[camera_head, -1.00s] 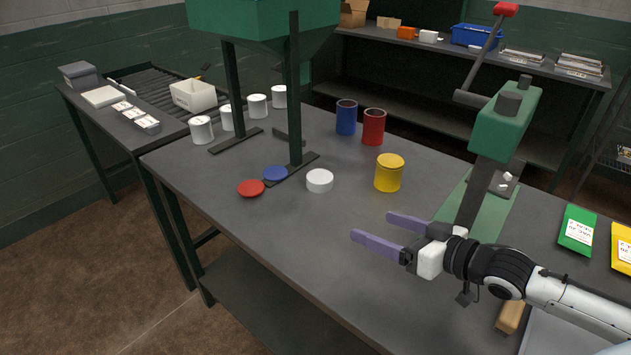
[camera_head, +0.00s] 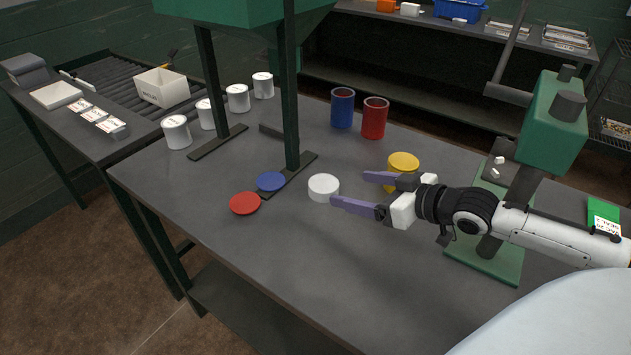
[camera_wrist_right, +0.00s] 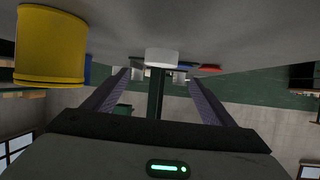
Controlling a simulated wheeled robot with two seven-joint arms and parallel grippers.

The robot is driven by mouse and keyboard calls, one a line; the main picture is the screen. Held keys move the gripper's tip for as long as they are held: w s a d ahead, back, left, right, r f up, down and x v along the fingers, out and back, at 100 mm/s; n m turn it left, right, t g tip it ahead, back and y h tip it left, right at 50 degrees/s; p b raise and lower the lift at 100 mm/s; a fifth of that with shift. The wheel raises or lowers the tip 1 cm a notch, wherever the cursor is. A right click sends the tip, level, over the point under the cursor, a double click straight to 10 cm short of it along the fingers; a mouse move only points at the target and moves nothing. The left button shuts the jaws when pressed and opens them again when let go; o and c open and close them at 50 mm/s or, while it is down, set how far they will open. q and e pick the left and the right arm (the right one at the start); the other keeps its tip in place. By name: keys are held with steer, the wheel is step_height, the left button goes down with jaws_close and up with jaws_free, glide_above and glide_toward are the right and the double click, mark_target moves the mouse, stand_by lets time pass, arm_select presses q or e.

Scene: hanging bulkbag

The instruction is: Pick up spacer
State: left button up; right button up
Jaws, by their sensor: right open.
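A low white disc (camera_head: 324,188), which looks like the spacer, lies flat on the dark grey table (camera_head: 250,250). It also shows in the right wrist view (camera_wrist_right: 162,57), ahead and between the fingers' lines. My right gripper (camera_head: 348,189) is open, with its two purple fingers pointing at the disc from the right. The fingertips are close to the disc, and nothing is between them. My left gripper is not in view.
A red lid (camera_head: 245,203) and a blue lid (camera_head: 271,181) lie left of the disc, by a green stand's foot. Blue (camera_head: 342,108) and red (camera_head: 375,118) cans stand behind. A green press (camera_head: 553,120) stands right. The table's front is clear.

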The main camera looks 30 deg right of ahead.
mark_target(329, 186)
steer(key=shift+b+x, duration=0.3)
steer(key=shift+x, duration=1.4)
steer(key=shift+f+x, duration=0.15)
steer(key=shift+x, duration=1.2)
steer(key=shift+f+x, duration=0.2)
steer(key=shift+x, duration=1.15)
steer(key=shift+s+a, duration=0.1)
steer(key=shift+s, duration=0.1)
steer(key=c, duration=1.3)
steer(key=shift+r, duration=0.1)
steer(key=shift+c, duration=0.4)
steer(key=shift+r, duration=0.1)
